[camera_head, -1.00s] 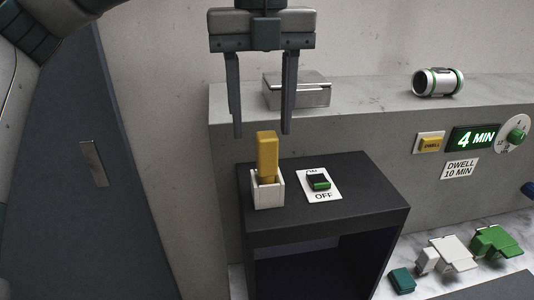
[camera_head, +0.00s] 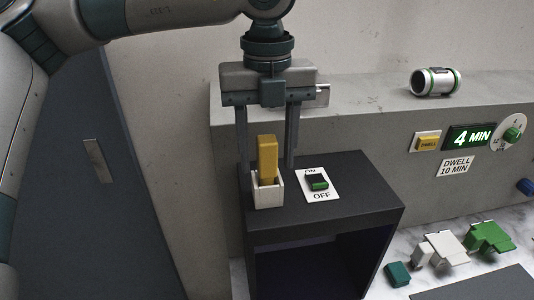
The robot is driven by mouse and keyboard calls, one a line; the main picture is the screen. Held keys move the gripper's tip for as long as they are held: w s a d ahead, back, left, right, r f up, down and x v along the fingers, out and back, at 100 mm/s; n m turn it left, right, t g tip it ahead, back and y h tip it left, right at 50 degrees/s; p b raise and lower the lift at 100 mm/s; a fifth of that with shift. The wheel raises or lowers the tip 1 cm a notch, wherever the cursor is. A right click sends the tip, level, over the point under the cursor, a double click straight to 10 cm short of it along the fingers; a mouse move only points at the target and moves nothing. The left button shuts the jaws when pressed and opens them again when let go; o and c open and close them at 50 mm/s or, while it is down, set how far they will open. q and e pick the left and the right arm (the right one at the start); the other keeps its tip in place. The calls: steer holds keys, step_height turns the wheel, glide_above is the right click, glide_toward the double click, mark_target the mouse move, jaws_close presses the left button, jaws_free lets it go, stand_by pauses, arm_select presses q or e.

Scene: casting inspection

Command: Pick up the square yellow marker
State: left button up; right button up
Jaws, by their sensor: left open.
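The square yellow marker (camera_head: 267,158) stands upright in a small white holder (camera_head: 269,194) on top of a black box. Its upper part sticks out of the holder. My left gripper (camera_head: 267,167) points down at the marker. Its two fingers are open, one on the left and one on the right of the marker in the picture, with gaps on both sides. I cannot tell from this view whether the fingers are exactly level with it in depth. My right gripper is not in view.
An ON/OFF switch (camera_head: 317,182) lies right of the holder on the black box (camera_head: 370,199). A grey ledge (camera_head: 385,99) behind carries a metal box (camera_head: 322,94), partly hidden by my gripper, and a white-green cylinder (camera_head: 436,82). Green and white parts (camera_head: 489,238) lie at the lower right.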

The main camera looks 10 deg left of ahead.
arm_select(q)
steer(key=shift+f, duration=0.8)
steer(key=shift+c, duration=0.4)
steer(key=c, duration=1.1)
steer(key=shift+o, duration=0.2)
steer(key=shift+r, duration=0.15)
